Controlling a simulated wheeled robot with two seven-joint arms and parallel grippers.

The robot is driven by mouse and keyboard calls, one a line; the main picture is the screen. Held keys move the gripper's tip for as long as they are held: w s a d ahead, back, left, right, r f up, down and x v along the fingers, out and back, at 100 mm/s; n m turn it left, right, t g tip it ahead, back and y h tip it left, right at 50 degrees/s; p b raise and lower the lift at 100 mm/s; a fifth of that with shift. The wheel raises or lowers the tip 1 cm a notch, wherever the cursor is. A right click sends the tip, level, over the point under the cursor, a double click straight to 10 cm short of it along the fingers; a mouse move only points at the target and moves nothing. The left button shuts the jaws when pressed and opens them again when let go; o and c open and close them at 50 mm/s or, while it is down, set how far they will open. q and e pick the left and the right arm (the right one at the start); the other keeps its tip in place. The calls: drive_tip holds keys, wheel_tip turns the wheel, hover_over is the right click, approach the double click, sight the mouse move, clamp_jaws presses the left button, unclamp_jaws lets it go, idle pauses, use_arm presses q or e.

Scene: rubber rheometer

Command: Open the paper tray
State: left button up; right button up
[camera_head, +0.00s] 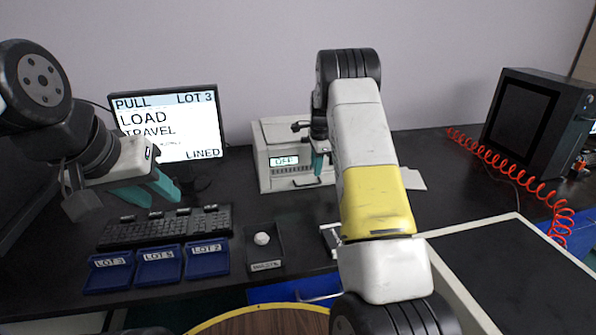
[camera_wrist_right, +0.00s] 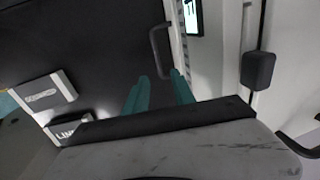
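A white boxy machine (camera_head: 267,172) with a small lit display (camera_head: 284,161) stands at the back middle of the bench, and I take it to hold the paper tray. In the right wrist view a dark bar handle (camera_wrist_right: 153,47) stands out from its pale front (camera_wrist_right: 180,50). My right gripper (camera_head: 319,166) is in front of the machine. Its teal fingers (camera_wrist_right: 160,78) are apart and empty, with the handle just beyond their tips and not between them. My left gripper (camera_head: 163,199) hangs empty above the keyboard, its teal fingers apart.
A monitor (camera_head: 205,120), a keyboard (camera_head: 165,228), blue lot trays (camera_head: 160,262) and a dark tray with a white lump (camera_head: 264,265) are at the left and middle. A red coiled hose (camera_head: 500,165) and a dark box (camera_head: 525,120) are at the right. My right arm hides part of the bench.

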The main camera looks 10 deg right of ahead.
sight(314, 184)
drive_tip(key=f, duration=0.4)
drive_tip(key=w+f, duration=0.1)
drive_tip(key=f, duration=0.1)
drive_tip(key=shift+w+f, duration=0.1)
drive_tip(key=shift+f, duration=0.15)
clamp_jaws()
idle(1.2)
